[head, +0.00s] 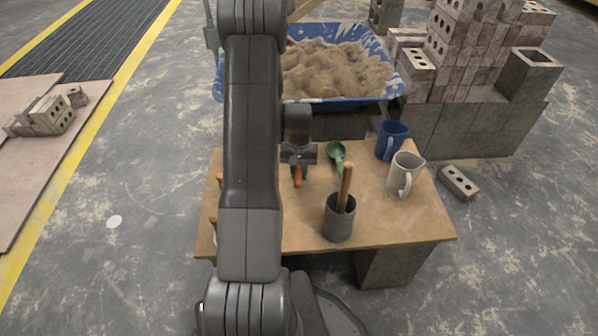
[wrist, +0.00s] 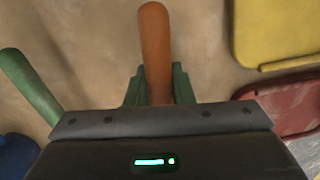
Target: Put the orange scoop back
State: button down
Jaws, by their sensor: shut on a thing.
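My gripper (head: 298,158) is shut on the orange scoop, above the far part of the wooden table (head: 410,228). In the head view only a bit of the orange scoop (head: 297,176) shows below the gripper. In the wrist view the orange handle (wrist: 155,45) stands up between the green fingers (wrist: 157,85). The scoop's bowl is hidden behind the gripper body. The green scoop (head: 336,152) lies on the table just right of my gripper, and its handle also shows in the wrist view (wrist: 30,85).
A grey pot (head: 339,218) holds a wooden-handled tool. A blue jug (head: 391,141) and a beige jug (head: 404,174) stand at the right. A blue tub (head: 378,101) of sand is behind the table. Yellow (wrist: 275,35) and red (wrist: 295,108) things show in the wrist view. My arm hides the left table.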

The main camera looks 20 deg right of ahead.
jog(key=shift+f, duration=0.3)
jog(key=c, duration=1.2)
grip_release()
jog(key=shift+o, duration=0.2)
notch_tip(320, 180, up, 14)
jog(key=p, duration=0.4)
jog(key=shift+w, duration=0.35)
jog(key=shift+d+f, duration=0.1)
jog(key=shift+d, duration=0.05)
jog(key=f+b, duration=0.1)
jog(key=f, duration=0.3)
jog(key=f+b, duration=0.2)
jog(key=f, duration=0.3)
jog(key=f+b, duration=0.1)
jog(key=f, duration=0.4)
jog(key=shift+s, duration=0.35)
jog(key=shift+r, duration=0.45)
